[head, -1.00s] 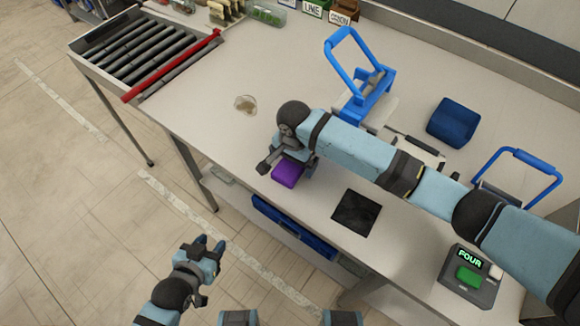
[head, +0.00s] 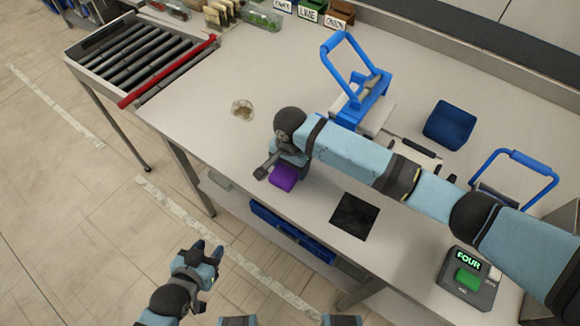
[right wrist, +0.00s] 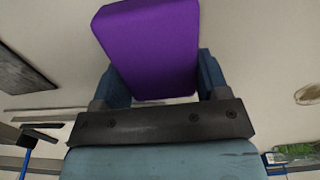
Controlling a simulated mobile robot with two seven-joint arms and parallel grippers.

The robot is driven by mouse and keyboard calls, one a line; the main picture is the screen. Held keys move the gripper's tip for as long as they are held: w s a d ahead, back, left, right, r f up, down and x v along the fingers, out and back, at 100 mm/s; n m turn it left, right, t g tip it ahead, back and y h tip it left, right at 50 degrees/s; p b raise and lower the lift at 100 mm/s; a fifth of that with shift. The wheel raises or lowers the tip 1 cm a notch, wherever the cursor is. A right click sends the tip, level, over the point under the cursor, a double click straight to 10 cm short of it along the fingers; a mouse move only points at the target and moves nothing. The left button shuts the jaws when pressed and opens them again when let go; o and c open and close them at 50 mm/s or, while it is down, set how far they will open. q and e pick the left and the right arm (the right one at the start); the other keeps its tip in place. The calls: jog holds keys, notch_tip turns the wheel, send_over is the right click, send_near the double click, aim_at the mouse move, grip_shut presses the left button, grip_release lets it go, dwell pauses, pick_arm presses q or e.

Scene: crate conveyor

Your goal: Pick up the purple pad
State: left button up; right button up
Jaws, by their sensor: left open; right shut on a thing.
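The purple pad (head: 283,177) is at the front part of the table, below the end of my right arm in the head view. In the right wrist view the purple pad (right wrist: 150,45) sits between the two blue fingers of my right gripper (right wrist: 155,82), which is shut on it. In the head view my right gripper (head: 288,160) is partly hidden by its own wrist. I cannot tell whether the pad touches the table. My left gripper (head: 207,254) is open and empty, over the floor in front of the table.
A black square (head: 354,215) lies to the right on the table (head: 225,95). A blue-handled device (head: 368,100), a dark blue block (head: 449,125), a second blue handle (head: 515,155) and a button box reading FOUR (head: 470,280) stand further right. A roller conveyor (head: 140,60) is at left.

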notch_tip(320, 180, up, 20)
jog(key=shift+f, duration=0.25)
